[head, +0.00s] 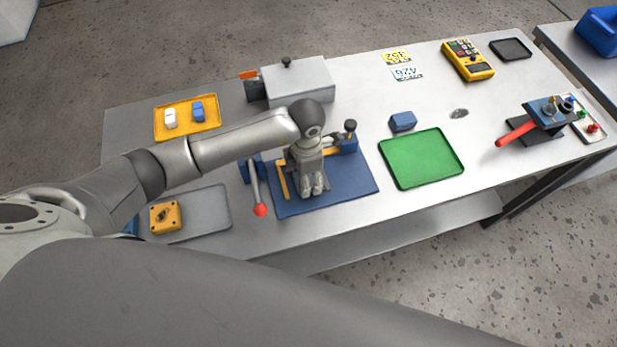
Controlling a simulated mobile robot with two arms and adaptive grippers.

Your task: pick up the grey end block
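No block shows clearly as the grey end block. A whitish block (170,118) lies beside a blue block (198,111) in the orange-yellow tray (161,133) at the back left. My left arm reaches in from the left, and my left gripper (313,187) points down over the blue fixture plate (353,190). The fingers look close together, but whether they are shut or hold something cannot be told. The gripper and wrist hide the middle of the fixture. My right gripper is out of view.
A red-knobbed lever (260,209) stands left of the fixture. A grey tray (215,212) holds a yellow valve body (165,216). A green tray (422,160), a blue block (403,121) and a grey box (305,82) stand nearby. A red-handled device (520,132) is at right.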

